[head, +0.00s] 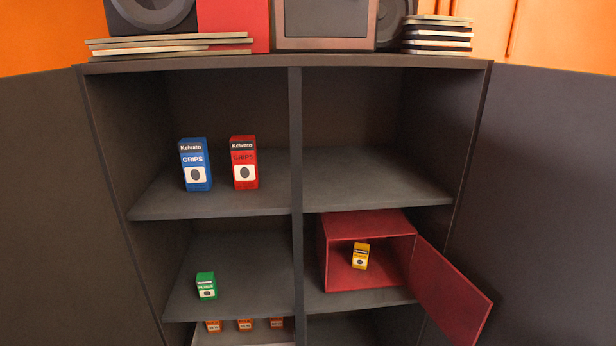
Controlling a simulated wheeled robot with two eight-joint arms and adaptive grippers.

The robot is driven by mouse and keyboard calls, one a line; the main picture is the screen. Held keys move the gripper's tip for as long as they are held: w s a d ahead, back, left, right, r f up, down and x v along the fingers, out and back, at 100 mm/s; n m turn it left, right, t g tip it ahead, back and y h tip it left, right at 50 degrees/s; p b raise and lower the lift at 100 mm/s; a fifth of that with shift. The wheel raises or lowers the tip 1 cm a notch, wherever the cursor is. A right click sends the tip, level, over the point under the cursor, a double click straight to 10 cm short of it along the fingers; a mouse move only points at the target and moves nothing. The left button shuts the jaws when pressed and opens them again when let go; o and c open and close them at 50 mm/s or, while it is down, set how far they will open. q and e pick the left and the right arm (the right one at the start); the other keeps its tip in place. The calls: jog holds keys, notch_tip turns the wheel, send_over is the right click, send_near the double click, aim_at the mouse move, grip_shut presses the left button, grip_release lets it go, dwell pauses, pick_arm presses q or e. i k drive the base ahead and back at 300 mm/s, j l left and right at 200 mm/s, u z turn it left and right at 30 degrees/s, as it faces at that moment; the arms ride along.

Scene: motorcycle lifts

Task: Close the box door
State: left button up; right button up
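A red box (368,223) sits on the right-hand middle shelf of a dark cabinet. Its front faces me and is open. Its red door (447,292) is hinged at the box's right edge and swings outward toward the lower right, past the shelf's front. A small yellow carton (360,257) stands inside the box. Neither of my grippers shows in the head view.
The cabinet's large doors stand open at the left (62,200) and right (545,200). Blue (195,165) and red (244,163) cartons stand on the upper left shelf, a green carton (206,286) below. Several orange cartons sit lower. The upper right shelf (370,180) is empty.

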aim_at(461, 311)
jog(key=j+z, duration=0.1)
jog(key=z, duration=0.65)
jog(key=j+z, duration=0.2)
jog(key=z, duration=0.15)
jog(key=i, duration=0.05)
